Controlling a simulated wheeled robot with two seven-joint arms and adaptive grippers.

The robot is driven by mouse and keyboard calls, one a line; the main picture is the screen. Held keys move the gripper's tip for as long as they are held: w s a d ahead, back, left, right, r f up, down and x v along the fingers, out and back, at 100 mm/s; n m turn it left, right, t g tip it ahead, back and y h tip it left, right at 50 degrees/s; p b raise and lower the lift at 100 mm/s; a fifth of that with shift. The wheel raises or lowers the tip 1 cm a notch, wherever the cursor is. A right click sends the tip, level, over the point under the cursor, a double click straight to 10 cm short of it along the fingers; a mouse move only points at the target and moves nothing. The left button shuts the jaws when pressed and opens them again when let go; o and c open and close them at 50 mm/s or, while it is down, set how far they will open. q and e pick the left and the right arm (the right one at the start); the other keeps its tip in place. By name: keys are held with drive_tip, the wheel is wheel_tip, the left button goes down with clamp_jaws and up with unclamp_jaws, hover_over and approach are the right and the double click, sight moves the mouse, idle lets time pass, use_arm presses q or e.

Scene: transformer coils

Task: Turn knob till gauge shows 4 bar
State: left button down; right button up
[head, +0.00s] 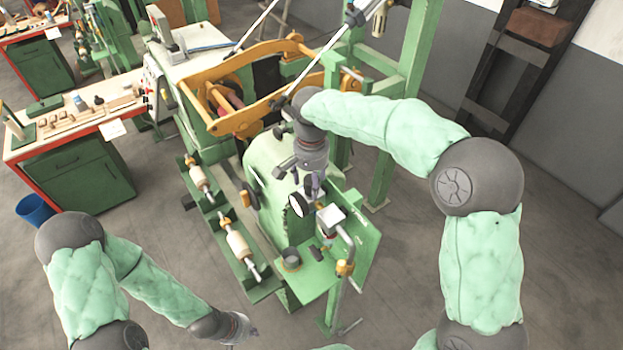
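A round gauge with a pale face (299,205) sits on the green machine (265,165) near the middle of the head view. Its needle and markings are too small to read. My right gripper (314,190) points down just above and beside the gauge. The knob is not clearly visible; the gripper may be hiding it. I cannot tell whether the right fingers are open, shut or touching anything. My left gripper (247,332) is low in the view, in front of the machine and well away from the gauge. Its finger state is too small to tell.
A valve with a pale square top (331,217) and a bent pipe (346,245) stand close to the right gripper. Coil rollers (239,247) lie at the machine's left. A yellow lever frame (240,75) and green posts stand behind. The floor at right is clear.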

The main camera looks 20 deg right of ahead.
drive_tip(key=shift+r, duration=0.15)
wheel_tip(320, 180, up, 12)
idle(0.7)
